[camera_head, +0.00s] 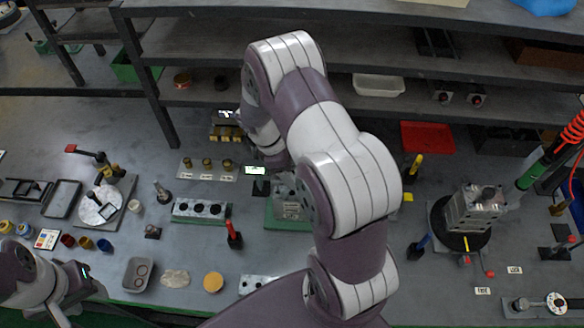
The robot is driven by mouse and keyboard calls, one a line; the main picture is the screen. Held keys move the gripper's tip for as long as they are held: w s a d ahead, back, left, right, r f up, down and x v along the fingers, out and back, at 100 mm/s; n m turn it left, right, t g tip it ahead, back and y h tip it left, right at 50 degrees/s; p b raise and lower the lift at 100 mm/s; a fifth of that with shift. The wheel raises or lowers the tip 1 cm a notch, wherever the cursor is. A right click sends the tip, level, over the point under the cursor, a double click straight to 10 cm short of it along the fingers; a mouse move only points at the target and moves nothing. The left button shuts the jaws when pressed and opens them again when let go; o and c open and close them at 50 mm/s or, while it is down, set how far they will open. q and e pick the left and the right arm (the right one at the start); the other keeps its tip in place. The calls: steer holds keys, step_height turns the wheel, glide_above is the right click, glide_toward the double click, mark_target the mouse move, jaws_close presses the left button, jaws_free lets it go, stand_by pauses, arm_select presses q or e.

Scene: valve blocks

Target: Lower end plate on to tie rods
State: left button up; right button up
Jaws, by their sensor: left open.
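A grey metal block (288,205) stands on a green base (283,223) at the middle of the bench, partly covered by my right arm. I cannot make out separate tie rods or an end plate on it. My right gripper (275,163) is at the end of the bent arm, just above and behind this block. Its fingers are mostly hidden, and whether it holds anything is unclear. My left gripper (80,285) is low at the left, open, well away from the block. A silver plate with holes (255,283) lies at the front, partly behind my arm.
A metal valve block (475,208) stands on a black round stand (450,238) at the right. A block with dark holes (200,209) and a red-handled tool (233,235) are left of the green base. Shelves (230,95) run along the back.

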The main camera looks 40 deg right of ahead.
steer(key=shift+p, duration=0.3)
stand_by(0.7)
steer(key=shift+f+b, duration=2.65)
steer(key=shift+f, duration=1.15)
steer(key=o, duration=1.3)
steer(key=shift+o, duration=0.2)
steer(key=b+v, duration=0.1)
steer(key=v, duration=0.7)
steer(key=shift+w+f+b, duration=0.1)
steer(key=shift+b, duration=0.3)
steer(key=p+v, duration=0.3)
steer(key=v, duration=0.2)
